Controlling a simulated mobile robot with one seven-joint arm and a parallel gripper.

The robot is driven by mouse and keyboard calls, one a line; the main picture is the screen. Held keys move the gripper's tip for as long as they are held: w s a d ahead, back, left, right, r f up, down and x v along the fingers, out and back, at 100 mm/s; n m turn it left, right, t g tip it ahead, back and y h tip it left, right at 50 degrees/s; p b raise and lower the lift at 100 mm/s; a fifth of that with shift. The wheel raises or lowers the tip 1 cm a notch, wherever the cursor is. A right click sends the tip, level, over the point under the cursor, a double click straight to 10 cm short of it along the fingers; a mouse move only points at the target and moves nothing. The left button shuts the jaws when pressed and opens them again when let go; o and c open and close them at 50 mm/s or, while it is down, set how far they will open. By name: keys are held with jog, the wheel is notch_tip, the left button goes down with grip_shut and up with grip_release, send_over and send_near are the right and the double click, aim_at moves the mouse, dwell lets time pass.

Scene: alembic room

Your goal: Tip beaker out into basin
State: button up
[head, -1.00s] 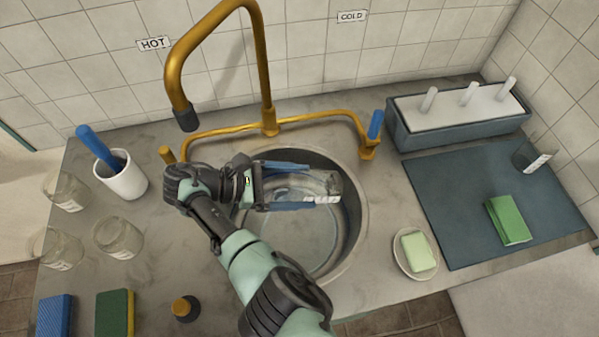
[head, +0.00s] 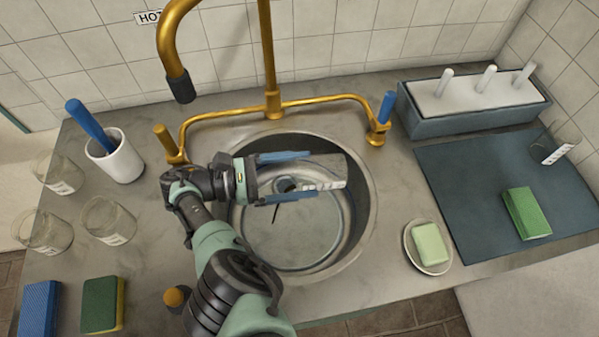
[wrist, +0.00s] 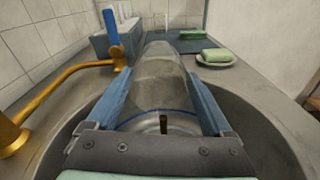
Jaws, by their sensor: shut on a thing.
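My gripper (head: 285,178) is shut on a clear glass beaker (head: 325,171) with a white label patch. It holds the beaker over the round metal basin (head: 357,232), below the level of the tap spout. The beaker lies tipped on its side, its far end pointing right in the head view. In the wrist view the beaker (wrist: 160,80) sits between the two blue fingers and points away from the camera. I cannot make out any liquid in it. The basin's drain shows behind and below the beaker.
A brass tap (head: 272,103) arches behind the basin. Several glass beakers (head: 108,221), a white cup (head: 117,160) and sponges (head: 103,304) stand at left. A soap dish (head: 428,247), a dark mat (head: 470,200) with a green sponge (head: 527,213) and another beaker (head: 550,148), and a trough (head: 470,122) are at right.

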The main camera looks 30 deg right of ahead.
aim_at(301, 166)
jog(key=shift+r, duration=0.1)
grip_shut()
jog(key=r+y+p, duration=0.1)
jog(key=p, duration=0.2)
jog(key=y+p, duration=0.1)
jog(key=p, duration=0.2)
jog(key=t+y+p, duration=0.1)
jog(key=y+p, duration=0.1)
jog(key=p, duration=0.1)
jog(key=y+p, duration=0.1)
jog(key=p, duration=0.3)
jog(key=shift+s+r+t, duration=0.1)
jog(key=shift+r+t, duration=0.2)
jog(key=y+p, duration=0.2)
jog(key=p, duration=0.1)
jog(key=t+y+p, duration=0.1)
jog(key=y+p, duration=0.1)
jog(key=p, duration=0.2)
jog(key=shift+r, duration=0.35)
jog(key=y+p, duration=0.2)
jog(key=p, duration=0.1)
jog(key=t+y+p, duration=0.1)
jog(key=y+p, duration=0.1)
jog(key=shift+d+r+p, duration=0.1)
jog(key=shift+r+p, duration=0.3)
jog(key=y, duration=0.1)
jog(key=t+y, duration=0.1)
jog(key=y, duration=0.1)
jog(key=shift+f+y, duration=0.2)
jog(key=shift+y, duration=0.1)
